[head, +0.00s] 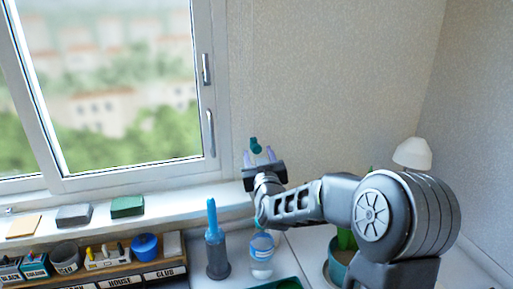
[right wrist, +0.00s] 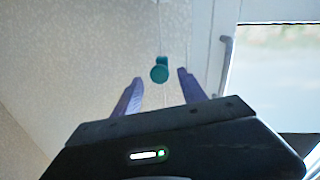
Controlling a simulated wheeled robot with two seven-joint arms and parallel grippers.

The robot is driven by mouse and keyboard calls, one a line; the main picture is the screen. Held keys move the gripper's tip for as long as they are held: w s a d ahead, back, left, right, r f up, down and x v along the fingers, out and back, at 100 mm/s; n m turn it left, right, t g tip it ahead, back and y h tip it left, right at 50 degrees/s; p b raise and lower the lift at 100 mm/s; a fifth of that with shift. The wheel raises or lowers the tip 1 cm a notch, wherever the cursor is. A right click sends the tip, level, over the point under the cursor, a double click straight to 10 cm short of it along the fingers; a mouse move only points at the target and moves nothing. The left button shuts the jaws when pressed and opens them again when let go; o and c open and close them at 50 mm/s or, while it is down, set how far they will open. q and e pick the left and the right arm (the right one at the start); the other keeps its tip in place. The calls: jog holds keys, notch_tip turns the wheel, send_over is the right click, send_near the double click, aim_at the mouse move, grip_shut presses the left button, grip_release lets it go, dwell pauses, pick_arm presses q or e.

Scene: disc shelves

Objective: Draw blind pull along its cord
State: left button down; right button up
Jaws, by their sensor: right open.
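The blind pull is a small teal knob (head: 256,146) hanging by the wall just right of the window frame. In the right wrist view it shows as a teal pull (right wrist: 160,72) with a round end, on a thin pale cord that is hard to make out. My right gripper (head: 259,157) is open, with its two bluish fingers pointing up on either side below the pull. In the right wrist view the right gripper (right wrist: 153,82) has the pull between and slightly beyond its fingertips, with a gap on both sides. My left gripper is in neither view.
The window (head: 110,90) with handles is close on the left. Below, a white sill (head: 180,198) holds several blocks. A blue-topped bottle (head: 216,245), a clear bottle (head: 262,255), a potted plant (head: 337,265) and a white lamp (head: 412,154) stand near my arm.

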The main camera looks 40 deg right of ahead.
aim_at(258, 150)
jog(key=x, duration=0.4)
jog(key=shift+w+p, duration=0.1)
jog(key=shift+p, duration=0.2)
jog(key=shift+c, duration=0.6)
grip_shut()
jog(key=shift+d, duration=0.15)
dwell(0.4)
